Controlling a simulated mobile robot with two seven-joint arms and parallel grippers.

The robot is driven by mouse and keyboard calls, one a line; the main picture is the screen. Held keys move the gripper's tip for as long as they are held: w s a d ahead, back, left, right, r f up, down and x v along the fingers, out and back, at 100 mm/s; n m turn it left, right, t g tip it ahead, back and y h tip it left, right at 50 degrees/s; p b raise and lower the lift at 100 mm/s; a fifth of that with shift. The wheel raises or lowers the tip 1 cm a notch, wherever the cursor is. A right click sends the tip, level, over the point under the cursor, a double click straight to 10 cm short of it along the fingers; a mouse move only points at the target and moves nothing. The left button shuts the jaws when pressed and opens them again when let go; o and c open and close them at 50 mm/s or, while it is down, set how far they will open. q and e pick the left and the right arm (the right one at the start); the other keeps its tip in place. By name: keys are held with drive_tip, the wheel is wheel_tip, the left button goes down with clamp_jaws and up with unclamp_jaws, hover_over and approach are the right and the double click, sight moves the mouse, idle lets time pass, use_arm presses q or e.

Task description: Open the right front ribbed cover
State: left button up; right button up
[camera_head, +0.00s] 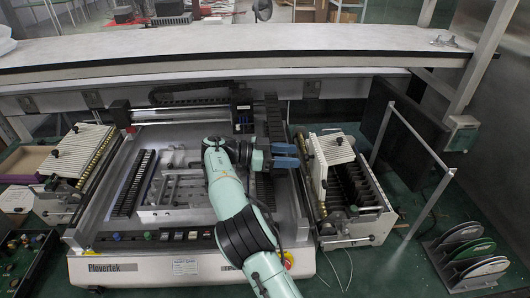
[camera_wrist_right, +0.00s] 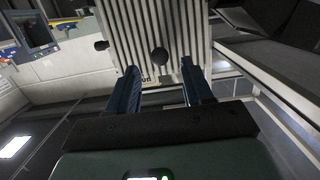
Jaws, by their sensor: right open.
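The right ribbed cover (camera_head: 338,148) is a pale ribbed plate with dark round knobs, on the feeder unit right of the machine. In the right wrist view the ribbed cover (camera_wrist_right: 185,22) fills the top middle, and a black knob (camera_wrist_right: 158,56) shows on it. My right gripper (camera_head: 297,156) is just left of the cover, with its blue fingers pointing at it. In the wrist view the right gripper's fingers (camera_wrist_right: 160,69) are apart, with the knob seen between and just beyond their tips. Contact cannot be told. My left gripper is not in view.
The Plovertek machine (camera_head: 130,272) stands under my right arm. A second ribbed cover (camera_head: 75,150) is at the left. A metal frame (camera_head: 418,140) and a rack of discs (camera_head: 468,250) stand at the right. A long shelf (camera_head: 220,50) crosses the back.

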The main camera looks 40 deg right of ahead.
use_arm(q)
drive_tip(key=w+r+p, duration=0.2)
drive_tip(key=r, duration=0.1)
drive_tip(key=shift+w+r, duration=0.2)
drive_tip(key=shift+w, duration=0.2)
use_arm(e)
drive_tip(key=v, duration=0.9)
drive_tip(key=shift+w+a, duration=0.2)
drive_tip(key=shift+w, duration=0.05)
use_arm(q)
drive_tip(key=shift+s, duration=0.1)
